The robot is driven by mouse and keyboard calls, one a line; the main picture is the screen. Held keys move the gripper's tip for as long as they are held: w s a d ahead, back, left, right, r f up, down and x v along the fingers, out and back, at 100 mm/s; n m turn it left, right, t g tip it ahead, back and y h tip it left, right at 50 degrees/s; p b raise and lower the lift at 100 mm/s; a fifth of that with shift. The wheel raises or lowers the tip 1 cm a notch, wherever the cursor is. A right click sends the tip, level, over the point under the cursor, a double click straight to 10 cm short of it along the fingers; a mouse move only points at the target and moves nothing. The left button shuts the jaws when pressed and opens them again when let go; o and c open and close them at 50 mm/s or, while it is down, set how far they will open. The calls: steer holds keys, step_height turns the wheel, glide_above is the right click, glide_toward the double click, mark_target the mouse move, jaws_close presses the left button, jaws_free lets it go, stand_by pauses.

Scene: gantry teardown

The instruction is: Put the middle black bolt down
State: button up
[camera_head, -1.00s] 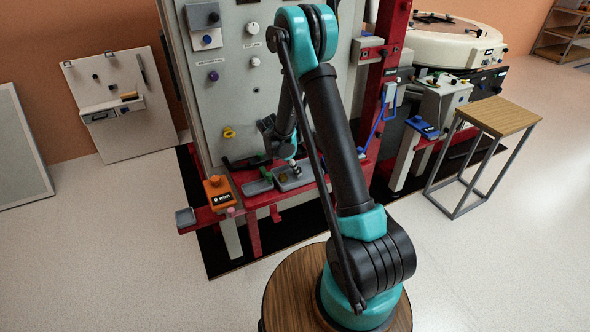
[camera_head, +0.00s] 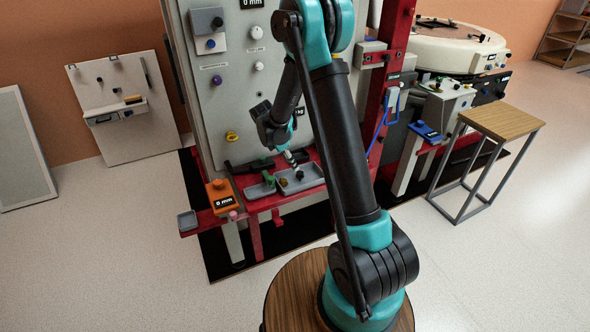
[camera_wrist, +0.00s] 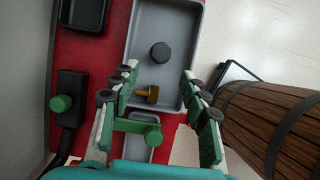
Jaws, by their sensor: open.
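A black bolt (camera_wrist: 160,53) lies in the grey tray (camera_wrist: 180,12), and it shows as a dark spot in the head view (camera_head: 300,174). A brass-coloured bolt (camera_wrist: 147,95) lies in the same tray, nearer to my gripper. My gripper (camera_wrist: 160,72) is open and empty above the tray. Its green-padded fingers are spread to either side of the brass bolt in the wrist picture, and the black bolt is just beyond the fingertips. In the head view my gripper (camera_head: 290,157) is a little above the tray.
A smaller tray (camera_head: 259,191) with a green-topped part stands left of the grey tray on the red ledge. The upright grey panel (camera_head: 233,103) rises behind. A wooden stool (camera_head: 501,122) stands right.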

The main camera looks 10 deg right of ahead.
steer(key=s+d+r+m+t+y, duration=0.1)
steer(key=s+d+r+m, duration=0.2)
steer(key=s+r+m, duration=0.3)
steer(key=s+d+r+m+y, duration=0.2)
steer(key=s+d+r+m, duration=0.15)
steer(key=s, duration=0.45)
steer(key=s+d+f+m+t+y, duration=0.1)
steer(key=s+d+m, duration=0.1)
steer(key=s+m, duration=1)
steer(key=s, duration=0.3)
steer(key=shift+s+t, duration=0.15)
steer(key=shift+t, duration=0.25)
steer(key=shift+d, duration=0.1)
